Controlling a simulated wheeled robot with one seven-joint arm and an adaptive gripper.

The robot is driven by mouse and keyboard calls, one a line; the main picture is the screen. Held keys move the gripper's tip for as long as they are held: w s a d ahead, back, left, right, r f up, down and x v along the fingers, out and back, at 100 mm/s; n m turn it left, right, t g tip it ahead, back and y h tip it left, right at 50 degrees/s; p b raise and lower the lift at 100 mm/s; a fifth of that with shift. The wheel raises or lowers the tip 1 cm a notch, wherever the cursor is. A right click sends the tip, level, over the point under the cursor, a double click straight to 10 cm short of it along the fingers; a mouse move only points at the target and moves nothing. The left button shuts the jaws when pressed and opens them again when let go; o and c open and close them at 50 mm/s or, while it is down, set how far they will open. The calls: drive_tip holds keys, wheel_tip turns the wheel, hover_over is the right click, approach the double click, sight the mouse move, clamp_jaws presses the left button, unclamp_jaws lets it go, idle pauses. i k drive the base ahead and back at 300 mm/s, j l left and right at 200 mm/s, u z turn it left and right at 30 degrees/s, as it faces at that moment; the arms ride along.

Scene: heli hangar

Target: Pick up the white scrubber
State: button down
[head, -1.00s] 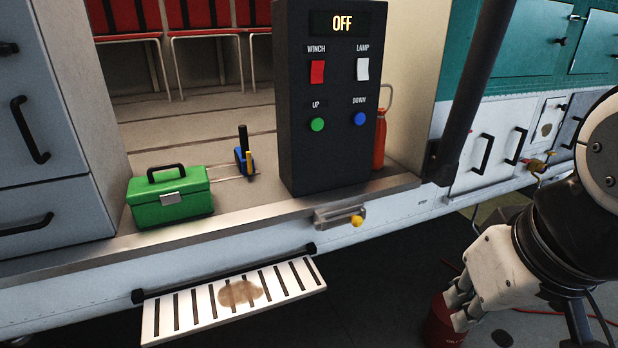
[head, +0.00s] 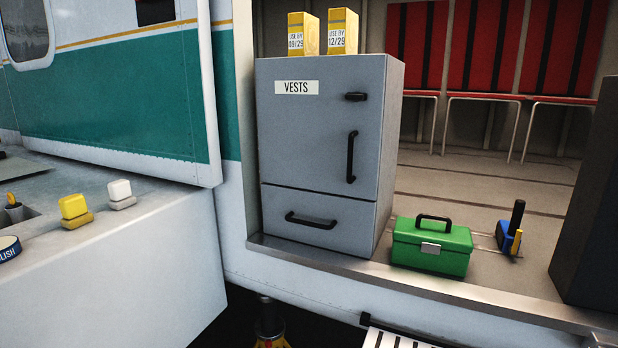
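A small white-topped block with a pale base, which looks like the white scrubber (head: 120,190), sits on the light grey bench top (head: 160,212) at the left of the head view. A similar yellow-topped scrubber (head: 73,207) sits just to its left, apart from it. Both rest near the bench's front part. My gripper is not in view now.
A grey VESTS cabinet (head: 318,150) with two yellow boxes on top stands in the doorway, beside a green toolbox (head: 432,247). A dark gap separates bench and helicopter.

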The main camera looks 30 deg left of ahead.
sight(120, 191)
drive_tip(key=u, duration=1.8)
drive_tip(key=z, duration=0.95)
drive_tip(key=u, duration=0.3)
drive_tip(key=i+j+u, duration=0.1)
drive_tip(key=u, duration=0.35)
drive_tip(key=i+u, duration=0.3)
drive_tip(key=u, duration=0.15)
drive_tip(key=i+l+u, duration=0.15)
drive_tip(key=u, duration=0.35)
